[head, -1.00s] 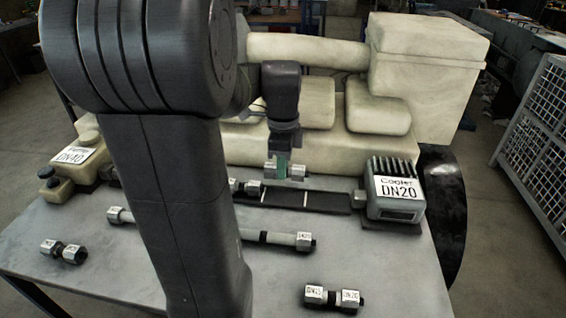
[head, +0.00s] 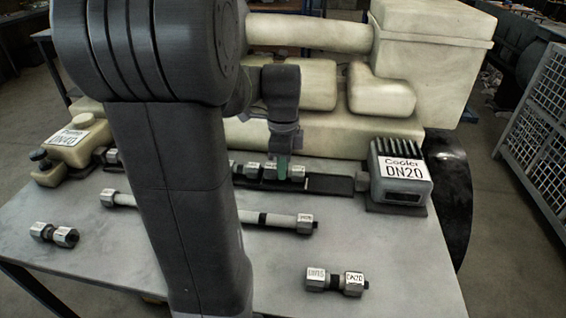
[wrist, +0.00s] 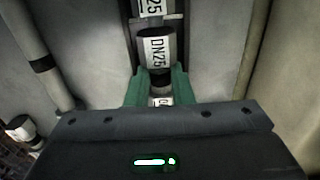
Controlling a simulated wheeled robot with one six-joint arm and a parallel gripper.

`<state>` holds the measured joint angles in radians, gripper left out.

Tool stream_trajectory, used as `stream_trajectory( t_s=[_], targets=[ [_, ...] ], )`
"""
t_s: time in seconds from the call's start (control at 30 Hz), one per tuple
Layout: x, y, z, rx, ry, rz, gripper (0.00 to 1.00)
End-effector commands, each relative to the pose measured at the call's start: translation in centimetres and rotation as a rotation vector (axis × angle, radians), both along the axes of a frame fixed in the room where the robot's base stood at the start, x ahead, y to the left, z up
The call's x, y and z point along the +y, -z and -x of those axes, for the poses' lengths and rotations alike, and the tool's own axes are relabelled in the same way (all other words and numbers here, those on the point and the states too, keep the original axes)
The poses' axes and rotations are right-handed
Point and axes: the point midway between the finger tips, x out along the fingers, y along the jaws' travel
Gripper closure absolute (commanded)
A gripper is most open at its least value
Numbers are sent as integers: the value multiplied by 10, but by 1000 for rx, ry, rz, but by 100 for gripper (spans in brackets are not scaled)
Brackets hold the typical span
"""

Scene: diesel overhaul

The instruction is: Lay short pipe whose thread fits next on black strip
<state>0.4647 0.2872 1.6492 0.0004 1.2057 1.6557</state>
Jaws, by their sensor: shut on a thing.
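My gripper (head: 283,170) is shut around the middle of a short pipe (head: 298,173) with a metal nut at each end. The pipe is low at the black strip (head: 335,184), in line with it; I cannot tell whether it touches. In the wrist view the green fingers (wrist: 158,88) straddle its dark middle. Its farther nut (wrist: 155,47) reads DN25, and its nearer nut is mostly hidden. Right beyond it, another nut (wrist: 153,8) ending in 25 faces it. In the head view, more nuts (head: 250,171) lie along the strip to the left, partly behind my arm.
A cooler marked DN20 (head: 400,172) stands at the strip's right end, a pump marked DN40 (head: 72,138) at the left. A long pipe (head: 280,219) lies in front. Short pipes lie at front right (head: 336,281) and front left (head: 54,234). The cream engine (head: 335,128) is behind.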

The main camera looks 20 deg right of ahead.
Motion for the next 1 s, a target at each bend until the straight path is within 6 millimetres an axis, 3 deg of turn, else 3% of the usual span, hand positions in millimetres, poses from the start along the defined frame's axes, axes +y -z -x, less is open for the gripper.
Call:
stream_trajectory(
  t_s=[0.93, 0.97, 1.0],
  targets=[
    [0, 3, 0, -2, 0, 1, 100],
    [0, 3, 0, -2, 0, 1, 78],
    [0, 3, 0, -2, 0, 1, 70]
  ],
)
